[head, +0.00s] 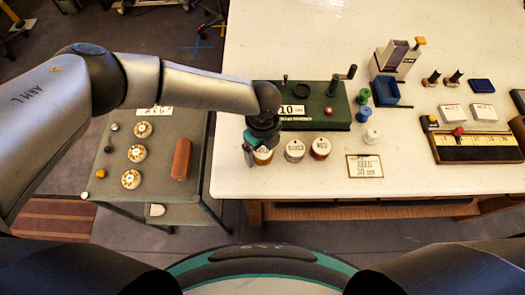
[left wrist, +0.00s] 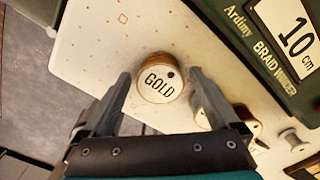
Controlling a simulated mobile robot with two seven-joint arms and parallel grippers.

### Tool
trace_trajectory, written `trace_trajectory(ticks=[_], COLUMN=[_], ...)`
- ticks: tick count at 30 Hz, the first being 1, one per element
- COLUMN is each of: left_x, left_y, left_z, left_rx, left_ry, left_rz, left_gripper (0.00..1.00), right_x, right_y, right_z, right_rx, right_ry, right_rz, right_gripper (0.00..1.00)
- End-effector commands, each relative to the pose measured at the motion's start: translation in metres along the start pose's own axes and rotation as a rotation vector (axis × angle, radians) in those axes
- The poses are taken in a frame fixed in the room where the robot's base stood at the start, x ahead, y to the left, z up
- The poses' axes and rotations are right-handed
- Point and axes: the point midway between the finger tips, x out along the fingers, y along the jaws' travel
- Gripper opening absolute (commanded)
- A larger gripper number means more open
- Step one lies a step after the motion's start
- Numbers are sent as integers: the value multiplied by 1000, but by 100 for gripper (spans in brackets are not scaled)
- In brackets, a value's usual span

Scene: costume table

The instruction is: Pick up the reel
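A reel labelled GOLD (left wrist: 158,80), with a white round top and a gold-brown side, stands upright near the table's front left edge. In the head view the same reel (head: 264,157) is partly hidden by my left gripper (head: 254,150). In the left wrist view the two fingers are spread wide, with the gold reel between and just beyond their tips. I cannot tell whether they touch it. Two similar reels stand to its right, a white-topped one (head: 295,150) and a reddish-sided one (head: 321,148). My right gripper is not in view.
The dark green braid winder (head: 335,112) with its "10 cm" sign stands just behind the reels. A lower side table (head: 105,190) with several round items stands left. The front right tabletop is clear.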

Motion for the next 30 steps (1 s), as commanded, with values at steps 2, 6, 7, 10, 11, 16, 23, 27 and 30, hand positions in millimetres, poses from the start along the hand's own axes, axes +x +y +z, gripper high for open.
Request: trace_trajectory(ticks=[2, 6, 7, 10, 11, 16, 23, 27, 30], left_x=[0, 0, 0, 0, 0, 0, 0, 0, -2], left_y=[0, 0, 0, 0, 0, 0, 0, 0, 0], left_z=[0, 0, 0, 0, 0, 0, 0, 0, 0], left_rx=[0, 0, 0, -1, -1, -1, -1, -1, -1], left_ry=[0, 0, 0, 0, 0, 0, 0, 0, 0], left_rz=[0, 0, 0, 0, 0, 0, 0, 0, 0], left_gripper=[84, 68, 65, 54, 50, 31, 9, 9, 9], right_x=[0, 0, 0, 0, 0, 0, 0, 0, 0], right_y=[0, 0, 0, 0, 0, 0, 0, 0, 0], right_z=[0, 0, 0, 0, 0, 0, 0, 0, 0], right_rx=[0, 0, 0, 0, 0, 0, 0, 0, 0], right_ry=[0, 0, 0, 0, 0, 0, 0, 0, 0], right_rz=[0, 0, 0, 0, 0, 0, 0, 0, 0], right_gripper=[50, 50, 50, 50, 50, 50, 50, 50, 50])
